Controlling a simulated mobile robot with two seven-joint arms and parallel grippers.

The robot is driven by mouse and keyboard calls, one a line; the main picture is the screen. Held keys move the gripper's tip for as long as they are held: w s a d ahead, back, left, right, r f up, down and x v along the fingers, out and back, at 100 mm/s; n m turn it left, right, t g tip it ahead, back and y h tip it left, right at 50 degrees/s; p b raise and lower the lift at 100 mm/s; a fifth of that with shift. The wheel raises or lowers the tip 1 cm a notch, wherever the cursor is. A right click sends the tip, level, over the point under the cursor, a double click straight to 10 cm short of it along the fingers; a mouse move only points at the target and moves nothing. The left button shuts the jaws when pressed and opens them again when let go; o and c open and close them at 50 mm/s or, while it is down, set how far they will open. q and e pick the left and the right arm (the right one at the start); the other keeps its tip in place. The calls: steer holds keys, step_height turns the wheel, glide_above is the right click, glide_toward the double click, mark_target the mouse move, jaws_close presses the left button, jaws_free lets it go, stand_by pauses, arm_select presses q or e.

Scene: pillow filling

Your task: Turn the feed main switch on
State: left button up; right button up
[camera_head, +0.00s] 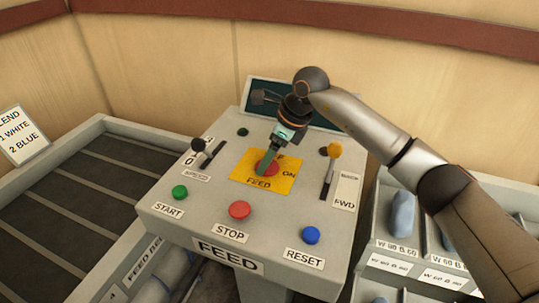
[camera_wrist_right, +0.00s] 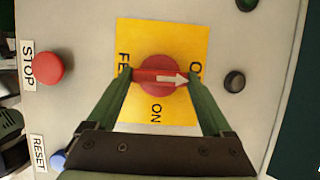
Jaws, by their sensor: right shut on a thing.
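The feed main switch is a red rotary knob (camera_head: 267,168) on a yellow plate (camera_head: 244,166) in the panel's middle. In the right wrist view the knob (camera_wrist_right: 158,88) has a red bar handle with a white arrow pointing right, toward a label starting with "O" that a finger partly covers. The "ON" label (camera_wrist_right: 157,112) lies below the knob in that view, at right angles to the arrow. My right gripper (camera_wrist_right: 160,77) has its green fingers on the two ends of the bar handle, shut on it. My left gripper is in neither view.
Around the switch are a green START button (camera_head: 180,192), a red STOP button (camera_head: 240,210), a blue RESET button (camera_head: 311,235), a black SPEED lever (camera_head: 198,145) and an orange-knobbed lever (camera_head: 334,150). A conveyor (camera_head: 50,190) lies left; bins (camera_head: 420,250) stand right.

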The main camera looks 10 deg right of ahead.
steer(key=c, duration=0.3)
